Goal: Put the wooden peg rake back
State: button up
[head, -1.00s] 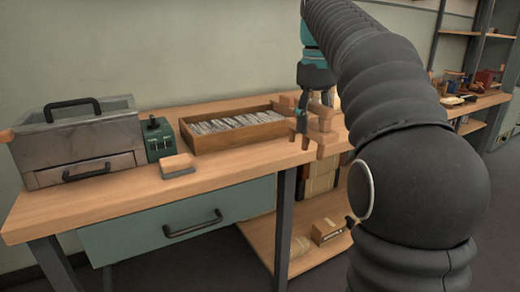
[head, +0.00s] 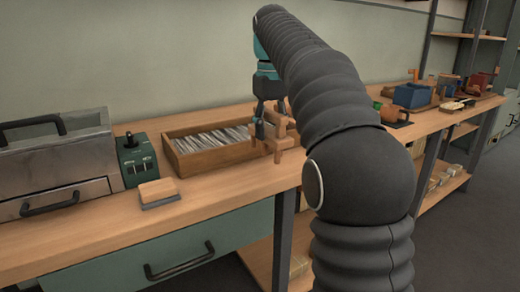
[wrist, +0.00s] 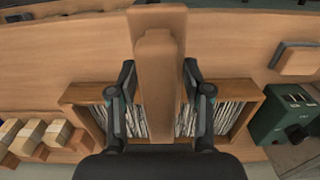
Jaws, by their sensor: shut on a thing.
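My gripper (head: 268,122) is shut on the wooden peg rake (head: 279,146), a pale brown wooden piece with a crossbar, near the right end of the tray in the head view. In the wrist view the rake (wrist: 158,75) stands up between my two fingers, close to the camera, and covers the middle of the tray. The shallow wooden tray (head: 213,163) holds many pale, thin strips; its rim also shows in the wrist view (wrist: 252,104). I cannot tell whether the rake touches the tray or the bench.
On the bench (head: 235,190), a metal box (head: 60,150) with handles and a green control unit (head: 136,160) stand left of the tray. A small wooden block on a grey base (head: 158,193) lies in front. Several pale-topped blocks (wrist: 30,135) show in the wrist view. A blue bin (head: 411,95) stands farther right.

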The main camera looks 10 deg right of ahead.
jog(key=w+a+f, duration=0.2)
jog(key=shift+w, duration=0.35)
jog(key=shift+w+f, duration=0.1)
jog(key=shift+f, duration=0.05)
jog(key=shift+f+b, duration=0.75)
jog(key=shift+f, duration=1.25)
grip_shut()
jog(key=o, duration=1.3)
grip_release()
jog(key=shift+f, duration=0.1)
jog(key=shift+c, duration=0.2)
jog(key=shift+r, duration=0.25)
